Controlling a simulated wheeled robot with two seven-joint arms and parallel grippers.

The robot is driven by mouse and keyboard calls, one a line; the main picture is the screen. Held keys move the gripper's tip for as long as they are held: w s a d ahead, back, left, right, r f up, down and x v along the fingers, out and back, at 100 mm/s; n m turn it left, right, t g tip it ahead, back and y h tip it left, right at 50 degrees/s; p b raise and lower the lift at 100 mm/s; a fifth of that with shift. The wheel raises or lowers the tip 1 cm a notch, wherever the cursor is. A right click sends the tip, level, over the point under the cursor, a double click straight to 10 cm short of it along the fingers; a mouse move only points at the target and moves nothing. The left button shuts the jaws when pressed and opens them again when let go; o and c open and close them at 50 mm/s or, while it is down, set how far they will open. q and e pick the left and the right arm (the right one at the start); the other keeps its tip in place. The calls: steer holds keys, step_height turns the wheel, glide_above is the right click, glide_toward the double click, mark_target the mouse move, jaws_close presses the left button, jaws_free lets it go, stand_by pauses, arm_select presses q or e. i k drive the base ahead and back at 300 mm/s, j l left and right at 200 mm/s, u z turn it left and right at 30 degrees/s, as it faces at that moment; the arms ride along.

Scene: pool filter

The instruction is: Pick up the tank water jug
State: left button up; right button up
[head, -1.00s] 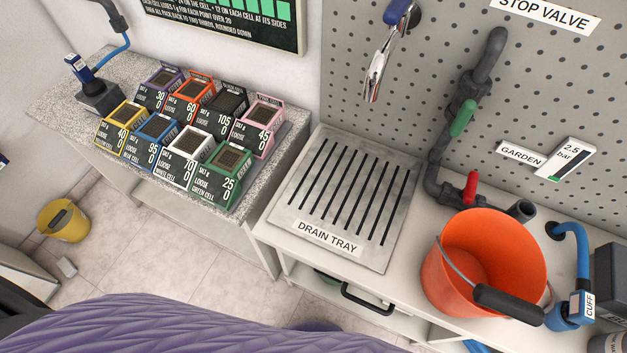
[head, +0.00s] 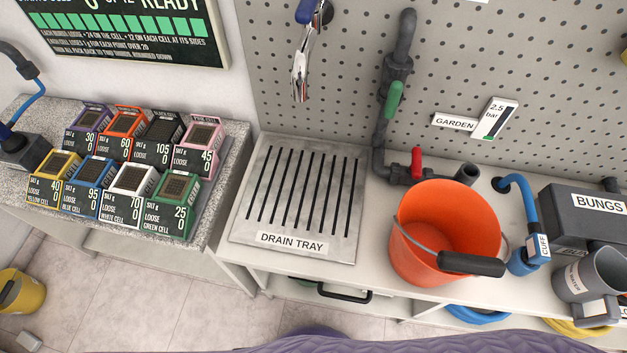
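A grey jug (head: 590,276) with a white label stands at the right edge of the head view, on the right end of the white bench. The label's text is too small to read surely, so I cannot tell if it is the tank water jug. It is to the right of the orange bucket (head: 432,235). Neither gripper shows in the head view, so I cannot tell whether they are open or shut.
A drain tray (head: 252,225) lies left of the bucket. A blue hose with a cuff (head: 536,251) and a dark bungs box (head: 580,215) are near the jug. Several coloured cells (head: 130,203) stand on the granite counter at left. Pipes with valves (head: 394,100) rise behind the bucket.

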mark_target(602, 273)
steer(key=z, duration=2.05)
